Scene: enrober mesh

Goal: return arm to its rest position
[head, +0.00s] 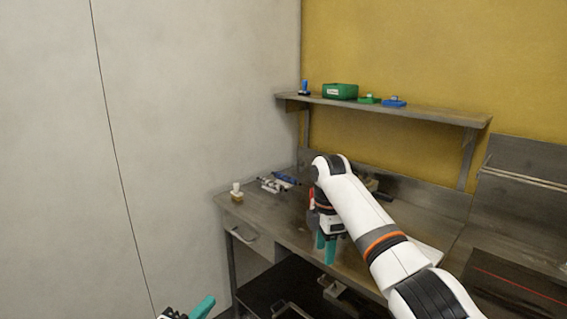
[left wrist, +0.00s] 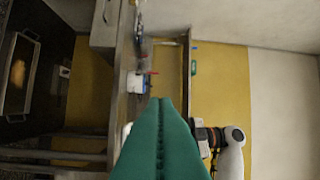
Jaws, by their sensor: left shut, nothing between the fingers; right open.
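My left gripper (head: 206,303) shows only in part at the bottom edge of the head view, low in front of the workbench and well apart from it. In the left wrist view its teal fingers (left wrist: 160,108) are pressed together with nothing between them. My right gripper (head: 325,248) points down over the front part of the bench, its two teal fingers apart and nothing seen between them. My right arm (head: 365,218) reaches in from the lower right and hides part of the benchtop. It also shows at the right of the left wrist view.
The workbench (head: 255,207) holds a small white-topped item (head: 236,190) at its left end and pen-like tools (head: 286,179) behind. A shelf (head: 420,115) above carries a green box (head: 340,91) and small blue and green items. A drawer (head: 247,238) is at the left. Space left of the bench is clear.

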